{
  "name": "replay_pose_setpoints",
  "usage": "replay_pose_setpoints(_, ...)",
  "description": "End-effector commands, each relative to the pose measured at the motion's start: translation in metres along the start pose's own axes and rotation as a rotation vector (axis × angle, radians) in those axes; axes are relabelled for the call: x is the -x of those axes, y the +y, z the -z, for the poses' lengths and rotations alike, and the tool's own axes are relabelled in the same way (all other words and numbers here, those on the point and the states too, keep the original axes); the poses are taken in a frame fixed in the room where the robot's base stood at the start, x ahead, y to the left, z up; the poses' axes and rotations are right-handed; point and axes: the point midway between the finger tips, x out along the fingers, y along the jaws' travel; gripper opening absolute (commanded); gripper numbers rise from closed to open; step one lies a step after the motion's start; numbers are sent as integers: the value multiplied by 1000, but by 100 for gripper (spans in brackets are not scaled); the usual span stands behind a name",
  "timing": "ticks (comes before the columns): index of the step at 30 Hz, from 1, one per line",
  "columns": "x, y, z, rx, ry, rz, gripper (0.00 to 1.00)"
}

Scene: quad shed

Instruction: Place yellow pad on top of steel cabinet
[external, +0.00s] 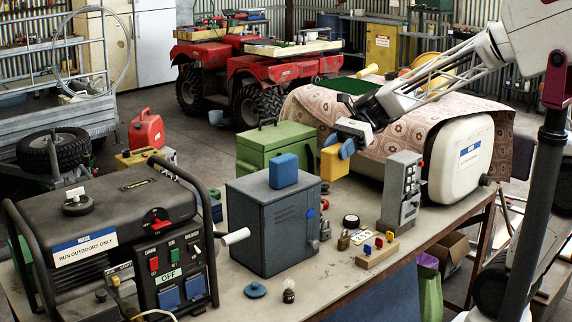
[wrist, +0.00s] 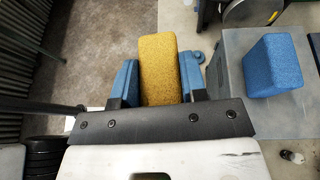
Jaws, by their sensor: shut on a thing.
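My gripper (external: 346,147) is shut on the yellow pad (external: 335,161), a small block with a rough surface. In the wrist view the yellow pad (wrist: 160,68) stands between the two blue fingers of my gripper (wrist: 157,85). The pad is held in the air to the right of the steel cabinet (external: 274,222), at about the height of its top. The cabinet is grey-blue with vents on its door. A blue pad (external: 284,170) stands on top of it, and both the cabinet (wrist: 228,50) and the blue pad (wrist: 271,66) show at right in the wrist view.
A black generator (external: 120,230) stands left of the cabinet and a green box (external: 276,145) behind it. A grey switch box (external: 401,190), padlocks and a small wooden board (external: 377,250) stand to the right. A white tank (external: 460,160) with a patterned cloth is behind.

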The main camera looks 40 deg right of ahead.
Motion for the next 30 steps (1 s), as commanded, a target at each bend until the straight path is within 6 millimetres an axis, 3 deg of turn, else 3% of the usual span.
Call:
replay_pose_setpoints(4, 14, 0, -34, 3, 0, 2, 18)
replay_pose_setpoints(13, 35, 0, -84, 2, 1, 0, 18)
replay_pose_setpoints(23, 35, -45, -89, -7, 1, 12, 18)
replay_pose_setpoints(30, 34, -96, -93, -13, 0, 26, 18)
